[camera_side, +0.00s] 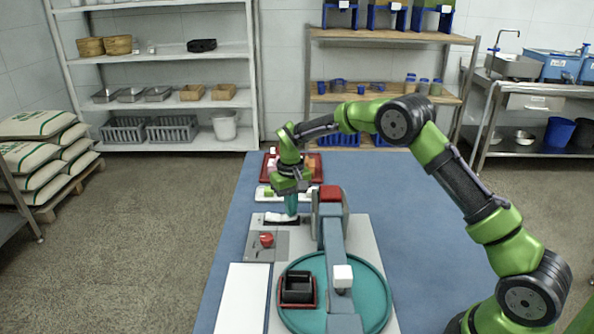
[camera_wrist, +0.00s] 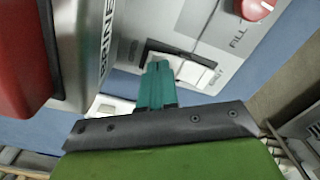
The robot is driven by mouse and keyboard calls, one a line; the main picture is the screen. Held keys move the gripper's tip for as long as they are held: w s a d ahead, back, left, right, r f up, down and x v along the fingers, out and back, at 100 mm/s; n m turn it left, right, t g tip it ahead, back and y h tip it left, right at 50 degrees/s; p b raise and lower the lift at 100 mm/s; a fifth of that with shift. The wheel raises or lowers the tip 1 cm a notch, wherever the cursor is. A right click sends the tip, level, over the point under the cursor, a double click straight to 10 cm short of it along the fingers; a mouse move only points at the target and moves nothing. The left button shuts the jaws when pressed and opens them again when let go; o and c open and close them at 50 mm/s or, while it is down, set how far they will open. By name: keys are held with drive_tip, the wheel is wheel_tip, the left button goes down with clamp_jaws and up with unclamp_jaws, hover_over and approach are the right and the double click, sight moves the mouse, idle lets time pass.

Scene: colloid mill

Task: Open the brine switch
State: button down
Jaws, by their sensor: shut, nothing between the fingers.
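A white rocker switch in a dark frame (camera_wrist: 191,70) sits on a light grey panel in the wrist view, beside partly hidden lettering ending in "RINE" (camera_wrist: 104,40). In the side view the switch (camera_side: 276,218) is on the bench, under my gripper. My gripper (camera_wrist: 158,70) has teal fingers that are shut together and empty. The fingertips overlap the left part of the switch in the wrist view and hide some of it. In the side view my gripper (camera_side: 291,212) points down at the switch's right side. I cannot tell whether they touch, or the switch's exact tilt.
A red knob (camera_side: 266,240) marked FILL in the wrist view (camera_wrist: 257,8) is near the switch. A grey machine arm with a red block (camera_side: 330,194) stands close on the right. A teal round tray (camera_side: 370,299) with a black box (camera_side: 297,288) lies in front; a red tray (camera_side: 270,172) is behind.

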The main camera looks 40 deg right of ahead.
drive_tip(key=shift+f, duration=0.35)
drive_tip(key=shift+r, duration=3.5)
